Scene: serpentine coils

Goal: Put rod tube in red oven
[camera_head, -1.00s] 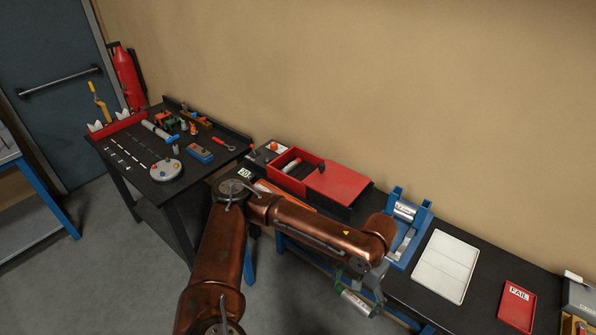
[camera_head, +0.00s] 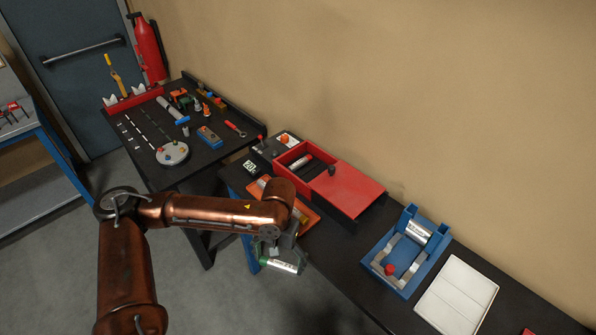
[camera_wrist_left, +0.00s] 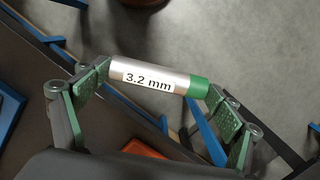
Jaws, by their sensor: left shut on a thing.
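My left gripper (camera_head: 287,252) is shut on the rod tube (camera_head: 279,266), a silver tube with a green end. In the left wrist view, the tube (camera_wrist_left: 150,80) spans between the two green finger pads and its label reads "3.2 mm". In the head view the gripper holds it in the air, in front of the bench and below the red oven. The red oven (camera_head: 346,190) is a red box on the bench. Its lid is slid to the right, leaving the left part open. Another silver tube (camera_head: 301,161) lies in that opening. My right gripper is not in view.
A blue stand (camera_head: 401,275) with a silver tube and a red knob stands right of the oven. A white tray (camera_head: 456,297) lies beyond it. An orange tray (camera_head: 308,219) lies in front of the oven, partly behind my arm. A tool table (camera_head: 140,160) stands at left.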

